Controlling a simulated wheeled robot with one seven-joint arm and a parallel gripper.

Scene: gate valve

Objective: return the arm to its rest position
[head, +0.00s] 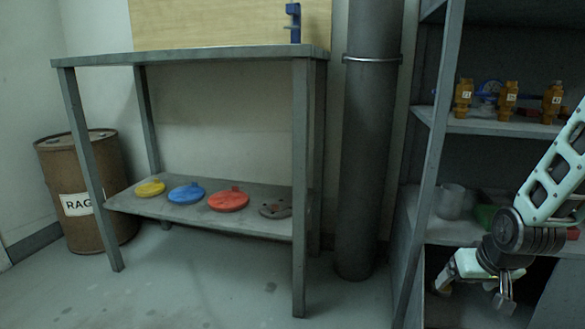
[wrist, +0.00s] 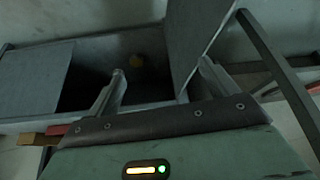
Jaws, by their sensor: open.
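My arm comes in from the right edge of the head view, in front of the grey shelf unit. My gripper (head: 503,298) hangs at its end at the lower right, low beside the unit's bottom part. In the wrist view my gripper (wrist: 162,82) shows two fingers spread wide apart with nothing between them.
A grey shelf unit (head: 432,150) stands close to my arm, with several yellow valves (head: 508,97) on a shelf. Left are a pipe (head: 369,150), a metal table (head: 200,54) with coloured discs (head: 228,200) on its lower shelf, and a RAGS drum (head: 110,215). Floor in front is clear.

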